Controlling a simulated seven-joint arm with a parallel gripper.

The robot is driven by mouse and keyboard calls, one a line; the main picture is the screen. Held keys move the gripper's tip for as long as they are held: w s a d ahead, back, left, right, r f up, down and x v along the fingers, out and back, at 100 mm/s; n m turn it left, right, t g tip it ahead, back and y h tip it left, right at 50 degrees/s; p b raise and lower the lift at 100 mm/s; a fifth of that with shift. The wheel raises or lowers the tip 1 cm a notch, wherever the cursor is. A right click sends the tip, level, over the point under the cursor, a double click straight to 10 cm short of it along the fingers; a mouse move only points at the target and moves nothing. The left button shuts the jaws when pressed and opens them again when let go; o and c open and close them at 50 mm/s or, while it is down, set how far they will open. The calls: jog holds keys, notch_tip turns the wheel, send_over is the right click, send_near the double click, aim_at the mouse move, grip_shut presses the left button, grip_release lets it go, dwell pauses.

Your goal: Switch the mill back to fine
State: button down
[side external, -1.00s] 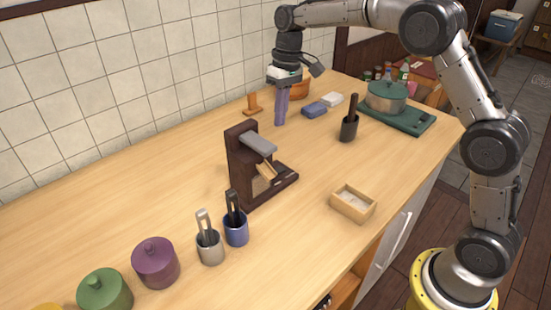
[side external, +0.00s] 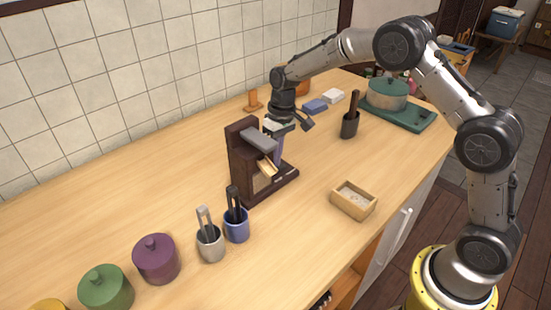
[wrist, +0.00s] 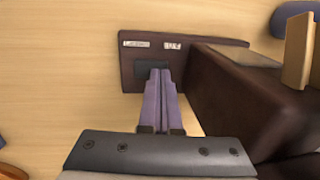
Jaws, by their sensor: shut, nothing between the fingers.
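The mill (side external: 243,165) is a dark brown upright body with a grey top piece and a tan wooden piece at its front. Its low base also shows in the wrist view (wrist: 215,52), with two small white labels (wrist: 150,43) whose text is too small to read surely. A dark square patch (wrist: 150,68) lies on the base below the labels. My gripper (side external: 278,163) is down beside the mill with its purple fingers shut and empty. In the wrist view the fingertips (wrist: 160,72) overlap the dark patch; I cannot tell whether they touch it.
A silver cup (side external: 210,245) and a blue cup (side external: 236,228) with utensils stand in front of the mill. A wooden box (side external: 353,200) lies to the right. The counter between is clear.

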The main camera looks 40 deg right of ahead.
aim_at(283, 165)
jog(key=shift+f, duration=0.2)
jog(key=shift+a+f, duration=0.2)
jog(key=shift+f, duration=0.2)
jog(key=shift+s+d+f, duration=0.1)
jog(key=shift+d, duration=0.8)
jog(key=shift+s, duration=0.1)
notch_tip(283, 165, up, 15)
jog(key=d, duration=0.2)
jog(key=shift+w+f, duration=0.15)
jog(key=shift+w, duration=0.1)
jog(key=shift+a, duration=0.1)
